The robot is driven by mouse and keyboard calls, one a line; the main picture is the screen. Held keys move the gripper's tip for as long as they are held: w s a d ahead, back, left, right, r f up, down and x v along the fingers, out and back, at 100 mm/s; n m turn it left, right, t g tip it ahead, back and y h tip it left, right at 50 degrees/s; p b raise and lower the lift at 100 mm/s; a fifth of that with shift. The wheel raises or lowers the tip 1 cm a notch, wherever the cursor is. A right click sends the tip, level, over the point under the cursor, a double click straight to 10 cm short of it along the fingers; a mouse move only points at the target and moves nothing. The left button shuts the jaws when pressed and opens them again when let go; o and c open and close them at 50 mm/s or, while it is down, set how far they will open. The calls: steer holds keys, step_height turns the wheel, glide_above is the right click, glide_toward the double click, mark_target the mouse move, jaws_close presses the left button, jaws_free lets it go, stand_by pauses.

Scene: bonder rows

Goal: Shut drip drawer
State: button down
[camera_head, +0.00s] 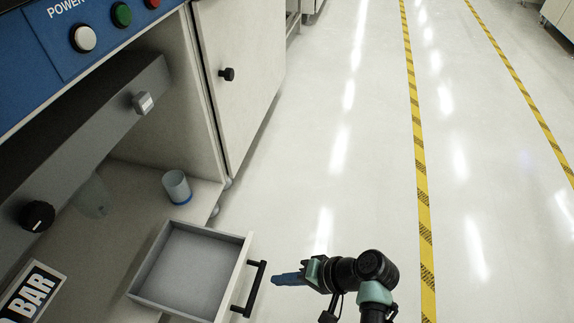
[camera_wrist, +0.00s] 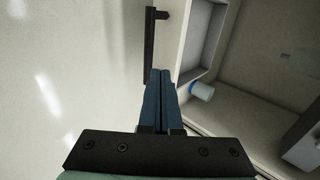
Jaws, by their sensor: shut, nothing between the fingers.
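The drip drawer (camera_head: 190,262) is a shallow grey tray with a pale front and a black bar handle (camera_head: 249,289). It stands pulled out from the machine in the head view. My gripper (camera_head: 276,280) is shut and empty, with blue fingers pointing at the handle from the right, close to it. In the wrist view the shut fingers (camera_wrist: 158,75) point toward the handle (camera_wrist: 150,45) and the drawer (camera_wrist: 195,45) behind it. I cannot tell whether the fingertips touch the handle.
A small translucent cup with a blue base (camera_head: 177,187) stands on the machine shelf behind the drawer. A cabinet door with a black knob (camera_head: 227,74) is farther back. Buttons (camera_head: 83,38) are on the blue panel above. The floor (camera_head: 340,180) to the right is clear.

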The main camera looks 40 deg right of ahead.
mark_target(238, 277)
steer(key=b+x, duration=0.3)
steer(key=x, duration=0.2)
steer(key=w+r+b+x, duration=0.1)
steer(key=b+x, duration=0.1)
steer(key=x, duration=0.1)
steer(key=shift+a+r+b, duration=0.1)
steer(key=shift+a+b, duration=0.15)
steer(key=shift+b, duration=0.1)
steer(key=shift+w+a+r+b, duration=0.15)
steer(key=shift+w+a+b, duration=0.2)
steer(key=shift+w+a, duration=0.1)
steer(key=shift+r, duration=0.1)
